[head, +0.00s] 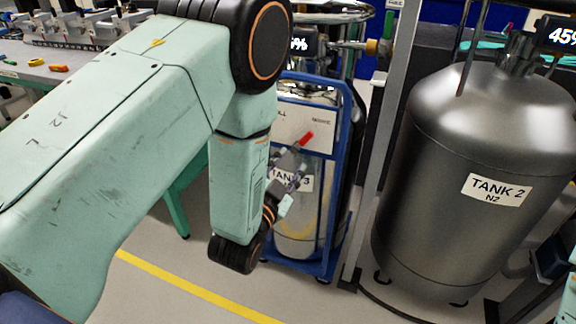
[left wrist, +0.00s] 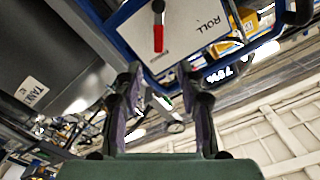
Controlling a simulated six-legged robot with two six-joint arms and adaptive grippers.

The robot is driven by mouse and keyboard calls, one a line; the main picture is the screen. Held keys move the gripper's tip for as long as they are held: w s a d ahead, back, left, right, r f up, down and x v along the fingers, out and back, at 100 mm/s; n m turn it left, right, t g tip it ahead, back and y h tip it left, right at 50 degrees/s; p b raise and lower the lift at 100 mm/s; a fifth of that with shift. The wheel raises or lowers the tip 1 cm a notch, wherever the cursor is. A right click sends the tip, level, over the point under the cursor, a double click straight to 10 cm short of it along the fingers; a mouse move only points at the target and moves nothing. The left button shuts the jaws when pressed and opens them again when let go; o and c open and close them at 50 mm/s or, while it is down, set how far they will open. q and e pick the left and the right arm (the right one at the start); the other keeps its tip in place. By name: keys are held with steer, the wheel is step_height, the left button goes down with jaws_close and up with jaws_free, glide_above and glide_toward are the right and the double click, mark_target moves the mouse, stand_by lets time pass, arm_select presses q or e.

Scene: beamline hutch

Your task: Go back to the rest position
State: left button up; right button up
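My left arm (head: 120,130), pale green with dark joints, comes in from the left in the head view and bends down in the middle. My left gripper (head: 290,172) is in front of the TANK 3 cart, below a red handle (head: 305,140) on its white panel. In the left wrist view the two fingers of my left gripper (left wrist: 160,85) stand apart with nothing held between them. The red handle (left wrist: 158,38) shows beyond the fingertips and apart from them. My right gripper does not show.
The blue-framed cart (head: 333,215) holding TANK 3 stands close behind my left gripper. A large grey TANK 2 (head: 430,190) stands at the right, behind a metal post (head: 383,150). A bench (head: 45,72) with tools is at the back left. Floor with a yellow line (head: 190,288) is clear.

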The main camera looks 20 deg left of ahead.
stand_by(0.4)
arm_select(q)
steer(key=s+a+f+n+g, duration=0.1)
steer(key=s+f+n+g, duration=0.1)
steer(key=s+f+g, duration=0.4)
steer(key=s+a+f+n+g, duration=0.15)
steer(key=s+f, duration=0.25)
steer(key=f, duration=0.5)
steer(key=s+f+n+g, duration=0.2)
steer(key=s+f+g, duration=0.2)
steer(key=s, duration=0.9)
steer(key=s+a+f+n+g, duration=0.1)
steer(key=s+f+g, duration=0.3)
steer(key=s, duration=0.9)
steer(key=shift+s+a+n+g+y+p, duration=0.25)
steer(key=shift+n+g, duration=0.2)
steer(key=shift+g, duration=0.8)
steer(key=shift+w, duration=0.2)
steer(key=shift+c, duration=0.5)
